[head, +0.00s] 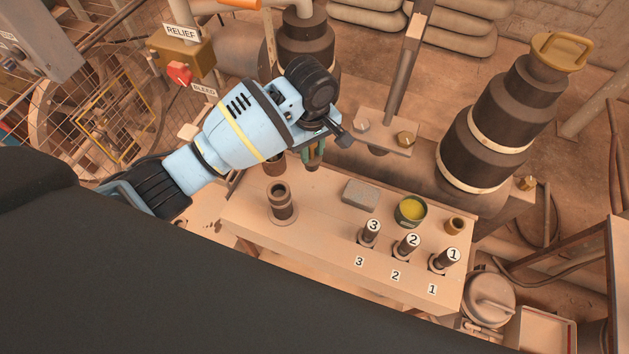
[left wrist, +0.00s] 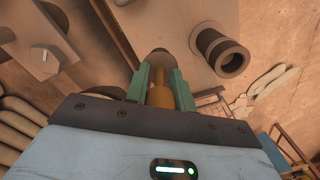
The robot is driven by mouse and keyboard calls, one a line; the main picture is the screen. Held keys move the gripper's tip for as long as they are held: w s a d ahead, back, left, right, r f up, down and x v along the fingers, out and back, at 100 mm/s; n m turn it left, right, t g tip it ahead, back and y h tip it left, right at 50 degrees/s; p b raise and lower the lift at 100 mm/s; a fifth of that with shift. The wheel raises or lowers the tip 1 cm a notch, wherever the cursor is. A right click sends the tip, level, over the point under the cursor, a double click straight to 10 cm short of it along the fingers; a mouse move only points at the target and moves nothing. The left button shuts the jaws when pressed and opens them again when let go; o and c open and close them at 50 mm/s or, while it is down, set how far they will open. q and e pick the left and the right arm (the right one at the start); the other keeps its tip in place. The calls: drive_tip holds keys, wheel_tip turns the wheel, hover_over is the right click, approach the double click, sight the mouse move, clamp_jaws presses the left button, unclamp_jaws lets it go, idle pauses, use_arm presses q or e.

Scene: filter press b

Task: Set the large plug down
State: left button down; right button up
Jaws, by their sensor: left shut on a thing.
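My left gripper (head: 313,158) is over the far left part of the bench, pointing down. In the left wrist view its green fingers (left wrist: 160,88) are shut on a brass-coloured cylindrical piece, which I take as the large plug (left wrist: 160,96). A dark rounded shape shows just beyond its tip; I cannot tell whether the two touch. In the head view the plug is mostly hidden by the gripper. An upright hollow stub on a round flange (head: 282,205) stands on the bench nearby and also shows in the left wrist view (left wrist: 222,52). My right gripper is not in view.
The bench (head: 310,240) holds a grey block (head: 361,193), a tin of yellow stuff (head: 410,210), a small brown cup (head: 454,226) and white-topped pins numbered 1, 2 and 3 (head: 369,231). A bolted bracket (head: 385,132) stands behind. The bench's front left is clear.

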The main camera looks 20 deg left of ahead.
sight(311, 158)
use_arm(q)
wheel_tip(311, 158, down, 4)
drive_tip(key=shift+f+b, duration=0.25)
drive_tip(key=shift+b, duration=0.4)
drive_tip(key=shift+f, duration=0.3)
wheel_tip(311, 158, down, 4)
drive_tip(key=shift+f+b, duration=0.25)
drive_tip(key=shift+b, duration=0.5)
drive_tip(key=shift+f, duration=0.1)
drive_tip(key=shift+f, duration=0.2)
drive_tip(key=c, duration=1.2)
unclamp_jaws()
